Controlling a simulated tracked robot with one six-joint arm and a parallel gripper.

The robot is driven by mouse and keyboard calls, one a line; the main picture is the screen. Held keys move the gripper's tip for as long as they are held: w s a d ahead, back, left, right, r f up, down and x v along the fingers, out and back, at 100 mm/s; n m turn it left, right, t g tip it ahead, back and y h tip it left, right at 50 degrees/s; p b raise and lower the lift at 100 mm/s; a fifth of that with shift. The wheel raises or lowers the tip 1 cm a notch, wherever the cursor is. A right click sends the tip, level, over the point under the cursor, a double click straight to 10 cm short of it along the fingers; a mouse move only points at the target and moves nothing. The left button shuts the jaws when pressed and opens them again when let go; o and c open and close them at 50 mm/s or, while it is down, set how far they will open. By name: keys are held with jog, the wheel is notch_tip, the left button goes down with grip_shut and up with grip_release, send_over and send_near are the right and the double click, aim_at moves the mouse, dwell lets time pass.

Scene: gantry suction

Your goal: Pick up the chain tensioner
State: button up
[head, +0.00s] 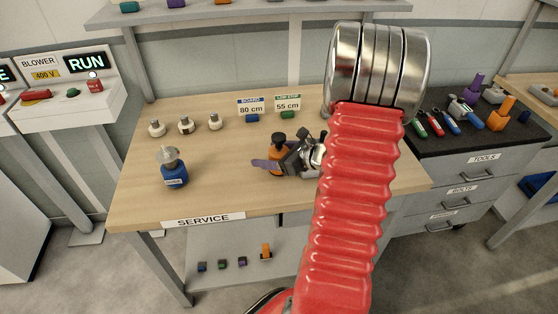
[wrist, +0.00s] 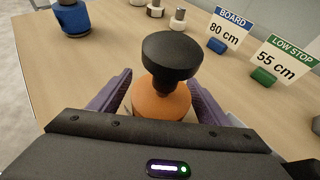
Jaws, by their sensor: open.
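The chain tensioner, which I take to be the orange piece with a black knob on top (head: 277,155), stands upright on the service table. In the wrist view its black knob and orange body (wrist: 160,100) are in the middle of the picture. My gripper (head: 266,162) is low over the table beside it. In the wrist view my gripper (wrist: 160,77) has its two purple fingers apart, one on each side of the orange body. I cannot tell whether either finger touches it. The lower part of the orange body is hidden by the gripper's housing.
The wooden service table (head: 225,195) also holds a blue bottle-like piece (head: 174,172), several small metal-topped pieces (head: 186,126) behind it, and signs for 80 cm (head: 251,107) and 55 cm (head: 287,105). A dark tool bench (head: 470,150) stands at the right. Bare tabletop lies left of the gripper.

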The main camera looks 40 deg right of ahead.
dwell(0.5)
jog(key=c, duration=1.5)
